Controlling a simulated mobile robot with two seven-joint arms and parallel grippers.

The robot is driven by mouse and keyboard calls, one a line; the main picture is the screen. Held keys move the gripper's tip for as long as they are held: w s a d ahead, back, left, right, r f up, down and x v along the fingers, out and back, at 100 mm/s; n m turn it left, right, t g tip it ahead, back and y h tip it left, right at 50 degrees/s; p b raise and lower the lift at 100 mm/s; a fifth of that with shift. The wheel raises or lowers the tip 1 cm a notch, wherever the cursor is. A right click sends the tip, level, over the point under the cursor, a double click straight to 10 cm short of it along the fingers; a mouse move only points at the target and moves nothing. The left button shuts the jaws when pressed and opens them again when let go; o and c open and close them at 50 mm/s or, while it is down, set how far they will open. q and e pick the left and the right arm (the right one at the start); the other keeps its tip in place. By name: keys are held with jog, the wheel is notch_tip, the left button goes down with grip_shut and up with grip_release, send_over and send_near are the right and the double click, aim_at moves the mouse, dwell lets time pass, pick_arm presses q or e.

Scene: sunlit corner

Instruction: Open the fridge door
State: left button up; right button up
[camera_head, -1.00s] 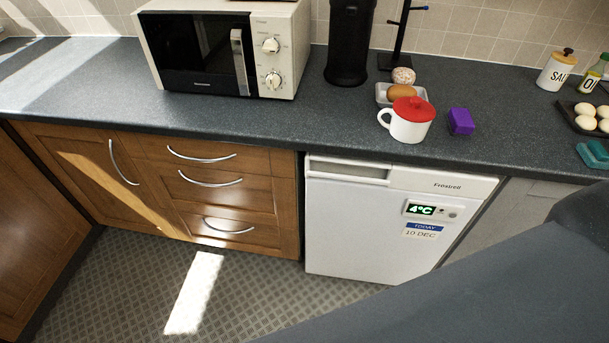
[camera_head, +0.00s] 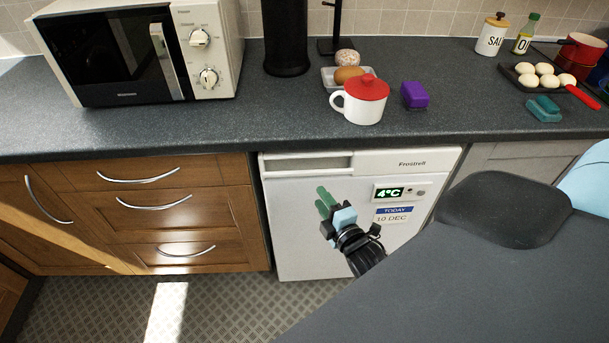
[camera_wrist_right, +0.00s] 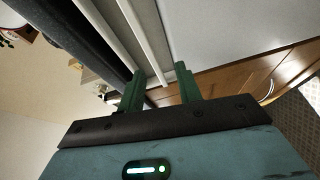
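The white fridge (camera_head: 300,230) stands under the counter, and its door is shut. A recessed grip (camera_head: 308,164) runs along the top left of its front, and a display reading 4°C (camera_head: 389,193) is at the right. My right gripper (camera_head: 322,203) is in front of the door, below the grip, with green fingers pointing up and left. In the right wrist view, the fingers (camera_wrist_right: 159,85) are apart with nothing between them. The white fridge front (camera_wrist_right: 225,30) and pale strips at its top edge (camera_wrist_right: 143,35) lie beyond them. My left gripper is not in view.
The dark counter (camera_head: 190,130) overhangs the fridge. A red-lidded white mug (camera_head: 361,103) and a purple block (camera_head: 415,95) stand on it above the fridge. Wooden drawers (camera_head: 150,215) adjoin at left. The floor (camera_head: 235,310) in front is clear.

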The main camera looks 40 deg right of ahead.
aim_at(309, 174)
jog(key=shift+w+d+r+n+t, duration=0.15)
jog(key=shift+w+d+r+n, duration=0.1)
jog(key=shift+w+r, duration=0.15)
jog(key=shift+w+d+r+n+t, duration=0.15)
jog(key=shift+w+r+n, duration=0.15)
jog(key=shift+w, duration=0.2)
jog(key=shift+w+d, duration=0.2)
jog(key=shift+w, duration=1.05)
jog(key=shift+w+d, duration=0.2)
jog(key=shift+w, duration=1.05)
jog(key=shift+w+d, duration=0.2)
jog(key=shift+w, duration=1.05)
grip_shut()
